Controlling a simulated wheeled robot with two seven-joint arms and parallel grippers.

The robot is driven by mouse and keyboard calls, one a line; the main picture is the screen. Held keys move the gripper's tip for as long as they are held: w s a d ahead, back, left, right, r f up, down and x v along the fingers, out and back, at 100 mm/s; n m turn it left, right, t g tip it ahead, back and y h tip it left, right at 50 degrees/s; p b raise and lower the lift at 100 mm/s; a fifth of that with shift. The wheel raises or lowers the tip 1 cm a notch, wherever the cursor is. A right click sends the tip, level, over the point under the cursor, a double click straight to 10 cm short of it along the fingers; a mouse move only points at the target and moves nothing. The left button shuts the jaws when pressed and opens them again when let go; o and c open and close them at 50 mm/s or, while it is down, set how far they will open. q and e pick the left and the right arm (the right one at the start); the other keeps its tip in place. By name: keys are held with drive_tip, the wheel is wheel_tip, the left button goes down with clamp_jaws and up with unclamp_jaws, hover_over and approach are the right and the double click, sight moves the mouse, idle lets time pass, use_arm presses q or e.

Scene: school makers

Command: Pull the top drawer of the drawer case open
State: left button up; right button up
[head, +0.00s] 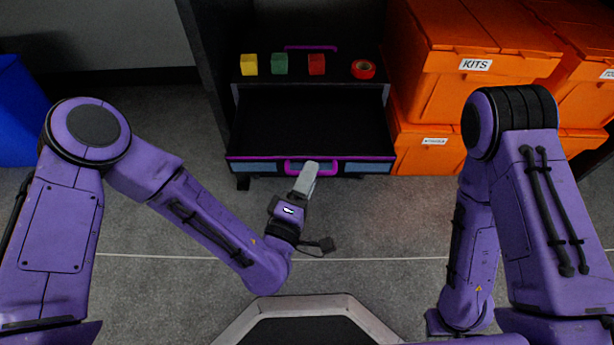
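The dark drawer case (345,76) stands ahead. Its top drawer (240,135) is pulled well out towards me, and the inside looks empty. The drawer front has a purple edge and a purple handle (292,168) in the middle. My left gripper (307,172) is at this handle and covers part of it. Its fingers are seen from above, so I cannot tell whether they are shut on the handle. My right gripper is not in view; only my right arm shows.
A yellow cube (249,64), a green cube (280,63), a red cube (317,64) and a red ring-shaped roll (363,69) sit on the case. Orange crates (440,75) stand close on the right. A blue bin (18,115) is at the left. Grey floor in front is clear.

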use_arm(q)
drive_tip(key=v, duration=1)
drive_tip(key=shift+s+a, duration=0.15)
drive_tip(key=shift+s, duration=0.1)
